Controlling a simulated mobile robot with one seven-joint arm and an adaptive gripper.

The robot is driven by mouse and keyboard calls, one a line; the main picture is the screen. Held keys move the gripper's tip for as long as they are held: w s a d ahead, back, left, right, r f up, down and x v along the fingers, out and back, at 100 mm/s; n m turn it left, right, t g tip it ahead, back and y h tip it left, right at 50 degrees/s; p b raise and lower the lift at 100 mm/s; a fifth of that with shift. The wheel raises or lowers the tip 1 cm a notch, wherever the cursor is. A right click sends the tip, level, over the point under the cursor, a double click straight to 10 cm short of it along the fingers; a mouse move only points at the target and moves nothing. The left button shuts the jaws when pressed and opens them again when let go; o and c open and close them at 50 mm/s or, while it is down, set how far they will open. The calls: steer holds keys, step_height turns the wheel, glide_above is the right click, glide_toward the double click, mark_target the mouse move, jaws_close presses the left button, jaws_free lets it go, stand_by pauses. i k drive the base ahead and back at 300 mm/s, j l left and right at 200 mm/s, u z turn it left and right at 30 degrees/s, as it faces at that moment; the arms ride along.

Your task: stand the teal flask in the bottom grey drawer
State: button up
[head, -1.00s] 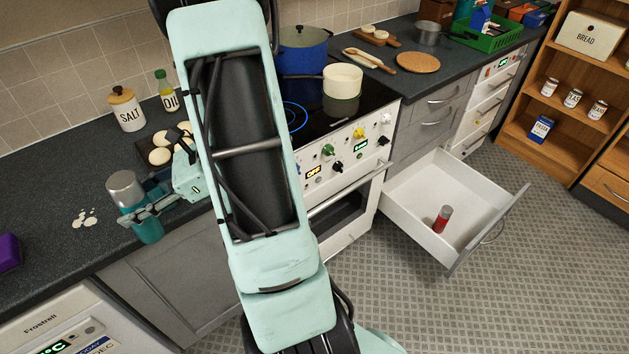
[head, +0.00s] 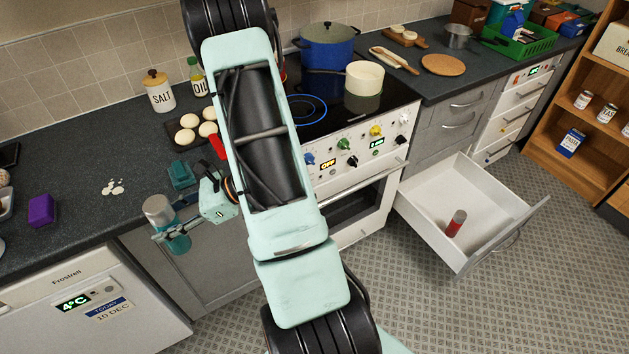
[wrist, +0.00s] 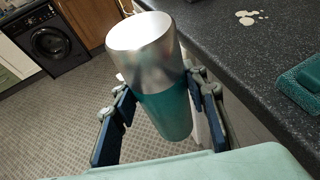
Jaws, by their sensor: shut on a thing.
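The teal flask (head: 176,240) has a silver top and stands nearly upright, slightly tilted in the wrist view (wrist: 165,110). My gripper (head: 172,232) is shut around its body and holds it just off the counter's front edge, over the floor. In the wrist view the fingers (wrist: 155,115) lie on both sides of the flask. The bottom grey drawer (head: 424,226) is pulled out at the right, beyond the oven. A red cylinder with a grey top (head: 456,223) stands inside it, and the rest of its floor looks bare.
The dark counter (head: 85,222) runs beside the flask, with a teal block (head: 181,175), a purple block (head: 41,210) and white spots on it. The oven (head: 370,205) stands between flask and drawer. The patterned floor (head: 425,310) in front is clear.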

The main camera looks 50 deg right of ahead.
mark_target(478, 214)
steer(key=k+l+z, duration=0.1)
steer(key=k+z, duration=0.3)
steer(key=k+l+z, duration=0.1)
steer(key=z, duration=0.75)
steer(key=i+l, duration=0.1)
steer(key=l, duration=0.45)
steer(key=i+l, duration=0.1)
steer(key=l, duration=0.45)
steer(key=i+l, duration=0.1)
steer(key=l, duration=0.45)
steer(key=i+l, duration=0.1)
steer(key=l, duration=0.4)
steer(key=i+l, duration=0.1)
steer(key=l, duration=0.45)
steer(key=i+l, duration=0.1)
steer(key=l, duration=0.45)
steer(key=i+l, duration=0.1)
steer(key=l, duration=0.45)
